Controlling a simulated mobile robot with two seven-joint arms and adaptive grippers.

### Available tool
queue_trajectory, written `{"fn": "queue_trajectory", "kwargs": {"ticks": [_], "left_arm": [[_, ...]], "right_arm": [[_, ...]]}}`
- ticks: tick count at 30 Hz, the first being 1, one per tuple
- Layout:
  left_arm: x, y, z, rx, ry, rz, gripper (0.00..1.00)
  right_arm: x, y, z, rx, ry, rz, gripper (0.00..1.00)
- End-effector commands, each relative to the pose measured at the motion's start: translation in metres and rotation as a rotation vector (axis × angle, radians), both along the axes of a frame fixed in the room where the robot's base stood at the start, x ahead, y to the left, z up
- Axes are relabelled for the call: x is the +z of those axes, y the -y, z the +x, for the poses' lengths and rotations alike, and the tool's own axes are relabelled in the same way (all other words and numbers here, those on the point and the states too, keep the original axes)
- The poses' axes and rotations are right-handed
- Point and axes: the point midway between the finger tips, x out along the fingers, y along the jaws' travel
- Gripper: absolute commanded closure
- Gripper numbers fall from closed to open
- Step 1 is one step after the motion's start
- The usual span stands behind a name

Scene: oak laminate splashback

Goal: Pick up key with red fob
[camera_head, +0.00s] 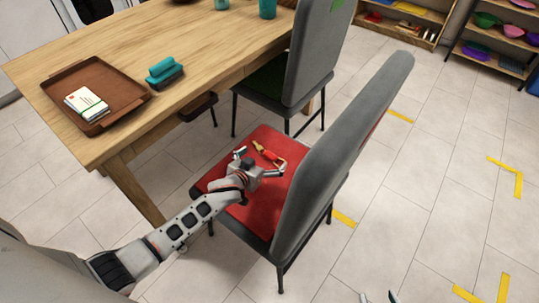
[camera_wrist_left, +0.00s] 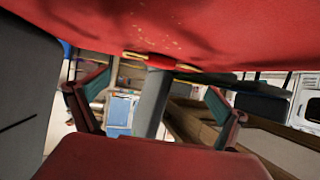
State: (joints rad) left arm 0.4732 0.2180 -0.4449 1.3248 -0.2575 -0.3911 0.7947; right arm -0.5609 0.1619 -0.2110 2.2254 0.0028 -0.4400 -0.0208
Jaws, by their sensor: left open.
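The key with a red fob (camera_head: 267,151) lies on the red seat of the near chair (camera_head: 262,203). Its brass part points to the upper left in the head view. My left gripper (camera_head: 262,161) is open and empty, low over the seat, right beside the key. In the left wrist view the key with its red fob (camera_wrist_left: 160,62) shows beyond the open fingers (camera_wrist_left: 155,95), seen edge-on along the red seat surface. Only the tips of my right gripper (camera_head: 379,297) show at the bottom edge of the head view, apart with nothing between them.
The near chair's grey backrest (camera_head: 345,135) rises just right of the left gripper. A wooden table (camera_head: 150,45) with a brown tray (camera_head: 62,88) stands to the left. A second chair (camera_head: 315,50) stands behind. Tiled floor lies open to the right.

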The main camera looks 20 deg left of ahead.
Motion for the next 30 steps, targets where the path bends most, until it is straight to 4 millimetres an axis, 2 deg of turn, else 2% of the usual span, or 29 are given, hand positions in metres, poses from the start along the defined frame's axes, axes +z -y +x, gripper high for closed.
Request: {"fn": "queue_trajectory", "kwargs": {"ticks": [1,6,12,19,20,26,30], "left_arm": [[-0.01,0.002,0.003,-0.001,-0.006,0.0,0.0],[-0.026,0.006,0.02,-0.001,-0.01,0.001,0.0],[-0.028,0.008,0.035,-0.002,-0.005,0.001,0.0],[-0.024,0.008,0.037,-0.001,-0.001,0.001,0.0],[-0.024,0.008,0.037,-0.001,-0.001,0.001,0.03],[-0.025,0.008,0.037,-0.001,-0.002,0.001,0.55],[-0.026,0.008,0.036,-0.001,-0.003,0.001,0.56]], "right_arm": [[-0.006,-0.001,-0.003,0.002,-0.009,0.001,0.6],[-0.009,-0.004,-0.003,0.007,-0.012,0.009,0.6],[-0.004,-0.008,0.0,0.008,-0.001,0.02,0.6],[-0.002,-0.008,0.001,0.009,0.002,0.022,0.6],[-0.002,-0.008,0.001,0.009,0.002,0.022,0.6],[-0.002,-0.008,0.001,0.009,0.004,0.022,0.6],[-0.002,-0.009,0.002,0.009,0.004,0.022,0.6]]}}
